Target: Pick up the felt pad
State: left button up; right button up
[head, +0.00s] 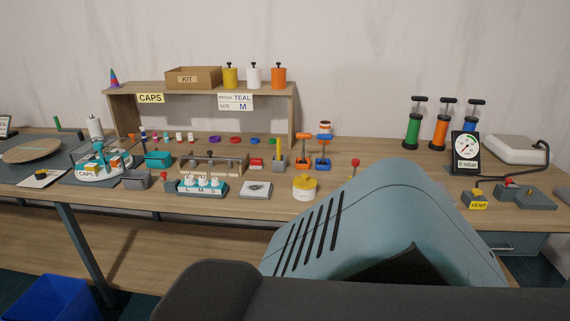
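I cannot pick out the felt pad with certainty. A small flat grey block with a pale top and a dark mark (257,189) lies near the table's front edge, left of a yellow-and-white round pot (304,187). A white flat piece with a dark spot (41,178) lies at the far left. Either is too small to identify as felt. Neither gripper is in view. A large blue-grey part and a dark link of my own body fill the lower middle and right, hiding part of the table.
The long wooden table (375,155) carries a shelf (205,91) with a KIT box (193,77), a CAPS turntable (98,168), a bottle rack (202,188), several pumps (440,125), a gauge (465,152) and a VENT block (474,199). A blue bin (45,300) stands on the floor.

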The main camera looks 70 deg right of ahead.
aim_at(255, 163)
jog(key=z, duration=2.2)
jog(key=i+j+z, duration=0.1)
jog(key=j, duration=0.25)
jog(key=i+j+z, duration=0.1)
jog(key=i+j, duration=0.4)
jog(key=j, duration=0.25)
jog(key=i+j+z, duration=0.15)
jog(key=j, duration=0.25)
jog(key=i+j+z, duration=0.1)
jog(key=j, duration=0.3)
jog(key=i+j+z, duration=0.1)
jog(key=i+j, duration=0.15)
jog(key=j, duration=0.15)
jog(key=i+j+z, duration=0.1)
jog(key=j, duration=0.35)
jog(key=i+j, duration=0.15)
jog(key=j, duration=0.25)
jog(key=i+z, duration=0.05)
